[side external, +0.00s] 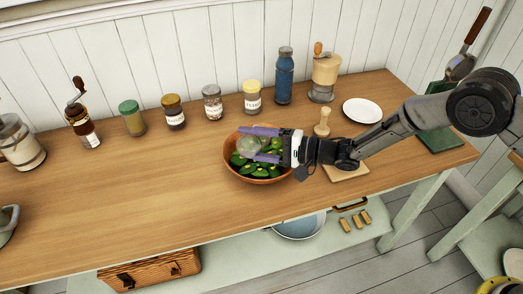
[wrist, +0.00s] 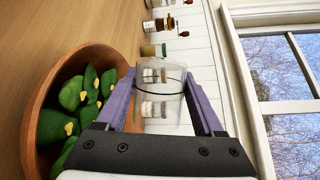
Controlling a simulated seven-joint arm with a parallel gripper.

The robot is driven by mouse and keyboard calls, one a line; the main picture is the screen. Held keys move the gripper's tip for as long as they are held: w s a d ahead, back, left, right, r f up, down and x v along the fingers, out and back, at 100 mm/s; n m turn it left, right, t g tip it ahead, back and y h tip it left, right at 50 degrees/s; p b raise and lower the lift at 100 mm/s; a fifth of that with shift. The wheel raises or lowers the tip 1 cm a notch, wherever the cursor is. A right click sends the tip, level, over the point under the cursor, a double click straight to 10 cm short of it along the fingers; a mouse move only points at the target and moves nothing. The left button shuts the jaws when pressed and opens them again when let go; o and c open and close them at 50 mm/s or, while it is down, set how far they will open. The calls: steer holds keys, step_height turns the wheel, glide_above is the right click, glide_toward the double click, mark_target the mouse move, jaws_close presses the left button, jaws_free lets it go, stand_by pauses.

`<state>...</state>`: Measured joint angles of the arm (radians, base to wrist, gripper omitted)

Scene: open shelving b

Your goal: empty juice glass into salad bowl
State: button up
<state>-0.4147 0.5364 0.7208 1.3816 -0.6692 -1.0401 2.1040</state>
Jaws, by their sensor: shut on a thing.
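The salad bowl (side external: 228,158) is a round brown bowl on the wooden counter, holding green pieces. In the wrist view the bowl (wrist: 100,58) shows at the left, with green and yellow pieces in it. My gripper (side external: 265,145) has purple fingers and is over the bowl. It is shut on a clear juice glass (wrist: 162,112), one finger on each side of it. The glass also shows faintly between the fingers in the side view (side external: 248,147). It looks transparent, and I cannot tell whether anything is in it. My gripper hides part of the bowl's right side.
Several jars stand along the back, including a yellow-lidded jar (side external: 252,97), with a blue bottle (side external: 284,78) and a grinder (side external: 325,75). A white plate (side external: 362,110) and wooden pestle (side external: 322,124) are to the right.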

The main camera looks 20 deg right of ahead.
steer(key=shift+w+d+r+m+y, duration=0.25)
steer(key=shift+d+m+y, duration=0.05)
steer(key=shift+m, duration=0.55)
steer(key=shift+w+d+r+m+y, duration=0.25)
steer(key=shift+m+y, duration=0.05)
steer(key=shift+m, duration=0.55)
stand_by(1.4)
steer(key=shift+a, duration=0.1)
stand_by(0.7)
steer(key=shift+s+a+f+n+h, duration=0.15)
steer(key=shift+s+a+n+h, duration=0.2)
steer(key=shift+n, duration=0.65)
steer(key=shift+s+a+f+n, duration=0.15)
steer(key=shift+s+f+n, duration=0.1)
steer(key=shift+n, duration=0.45)
steer(key=shift+f+n+h, duration=0.2)
steer(key=shift+n+h, duration=0.15)
steer(key=shift+n, duration=0.05)
steer(key=shift+a, duration=0.1)
